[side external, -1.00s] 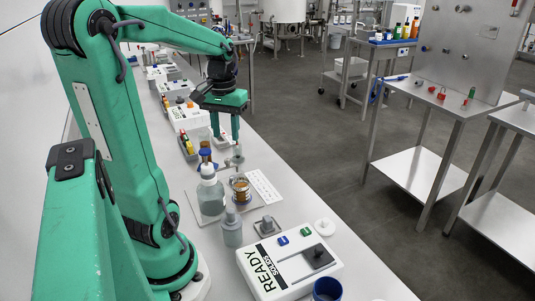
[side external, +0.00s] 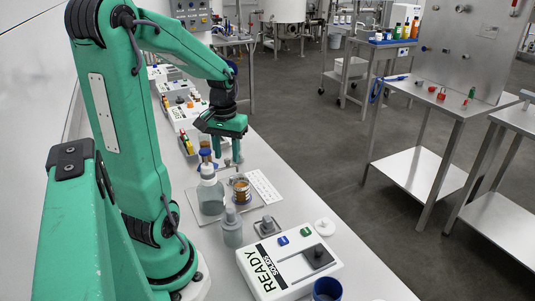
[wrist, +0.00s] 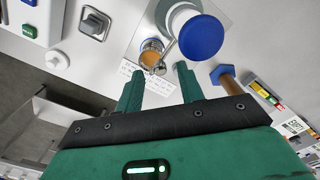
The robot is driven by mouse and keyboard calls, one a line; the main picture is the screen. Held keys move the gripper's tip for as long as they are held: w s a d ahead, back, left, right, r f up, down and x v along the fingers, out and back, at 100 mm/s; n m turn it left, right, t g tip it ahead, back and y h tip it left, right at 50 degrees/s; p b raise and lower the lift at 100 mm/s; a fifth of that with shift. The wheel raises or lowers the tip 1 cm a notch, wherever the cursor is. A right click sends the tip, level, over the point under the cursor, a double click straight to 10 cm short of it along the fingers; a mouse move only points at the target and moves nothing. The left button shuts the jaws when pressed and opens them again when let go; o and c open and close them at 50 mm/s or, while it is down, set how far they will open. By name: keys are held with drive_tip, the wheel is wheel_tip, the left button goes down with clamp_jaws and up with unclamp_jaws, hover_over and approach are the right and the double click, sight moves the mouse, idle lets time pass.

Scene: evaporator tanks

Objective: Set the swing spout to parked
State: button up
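The swing spout appears to be the small grey metal arm (wrist: 167,48) between the blue-capped bottle and the jar in the wrist view. In the side view it is small and partly hidden near my fingers. The jar with orange-brown contents (side external: 241,189) stands on a metal plate (side external: 205,217); it also shows in the wrist view (wrist: 150,57). My gripper (side external: 227,152) is low over the bench behind the jar. In the wrist view my gripper (wrist: 158,82) has its fingers apart, with nothing seen held between them. Whether a finger touches the spout I cannot tell.
A clear bottle (side external: 211,194) stands left of the jar, and a grey bottle (side external: 232,230) in front. A blue hex-topped brown post (wrist: 226,77) is close right of my fingers. A white card (side external: 263,187) lies beside the jar. A READY box (side external: 285,265) is nearer.

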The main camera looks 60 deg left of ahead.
drive_tip(key=shift+f, duration=0.55)
clamp_jaws()
drive_tip(key=shift+a+n, duration=0.15)
drive_tip(key=shift+n, duration=0.15)
drive_tip(key=s+a+n, duration=0.5)
drive_tip(key=n, duration=1.2)
drive_tip(key=shift+s+a, duration=0.3)
drive_tip(key=shift+s, duration=0.1)
drive_tip(key=shift+n, duration=0.3)
